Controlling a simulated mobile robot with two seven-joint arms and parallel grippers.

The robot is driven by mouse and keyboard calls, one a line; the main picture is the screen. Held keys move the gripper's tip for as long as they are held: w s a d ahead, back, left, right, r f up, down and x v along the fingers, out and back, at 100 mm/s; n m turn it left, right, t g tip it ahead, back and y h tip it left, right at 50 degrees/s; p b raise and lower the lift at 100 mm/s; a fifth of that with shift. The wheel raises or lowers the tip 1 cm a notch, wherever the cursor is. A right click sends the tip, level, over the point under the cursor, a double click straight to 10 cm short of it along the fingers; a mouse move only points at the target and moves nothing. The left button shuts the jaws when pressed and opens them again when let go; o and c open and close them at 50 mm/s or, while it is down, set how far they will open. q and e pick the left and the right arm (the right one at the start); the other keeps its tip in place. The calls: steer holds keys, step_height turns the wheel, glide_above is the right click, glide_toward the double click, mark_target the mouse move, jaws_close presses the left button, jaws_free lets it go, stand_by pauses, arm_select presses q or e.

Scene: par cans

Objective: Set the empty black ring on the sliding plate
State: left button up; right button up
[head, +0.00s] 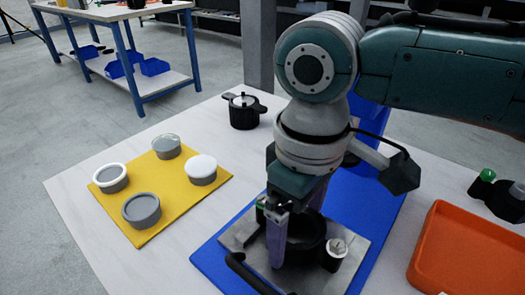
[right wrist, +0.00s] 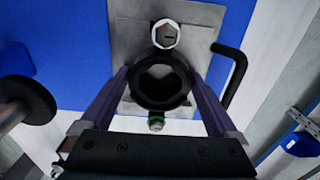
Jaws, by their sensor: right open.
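The black ring (head: 309,232) sits on the grey metal sliding plate (head: 352,262), as far as I can tell; it also shows in the right wrist view (right wrist: 160,104). It looks empty, with a grey patch showing through its opening. My right gripper (head: 290,236) points down over the plate. Its purple fingers are open, one on each side of the ring in the right wrist view (right wrist: 160,84). I cannot tell whether they touch it. In the head view the fingers hide part of the ring. My left gripper is not in view.
A black handle (right wrist: 236,70) and a white hex-shaped piece (right wrist: 166,34) stand close to the ring. A blue mat (head: 213,262) lies under the plate. A yellow mat (head: 165,212) holds several round tins. A black pot (head: 243,114) stands behind; an orange tray (head: 470,255) lies right.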

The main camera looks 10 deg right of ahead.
steer(key=shift+o, duration=0.4)
steer(key=shift+r, duration=0.4)
step_height(320, 180, up, 9)
steer(key=p, duration=0.3)
steer(key=shift+p, duration=0.3)
stand_by(0.4)
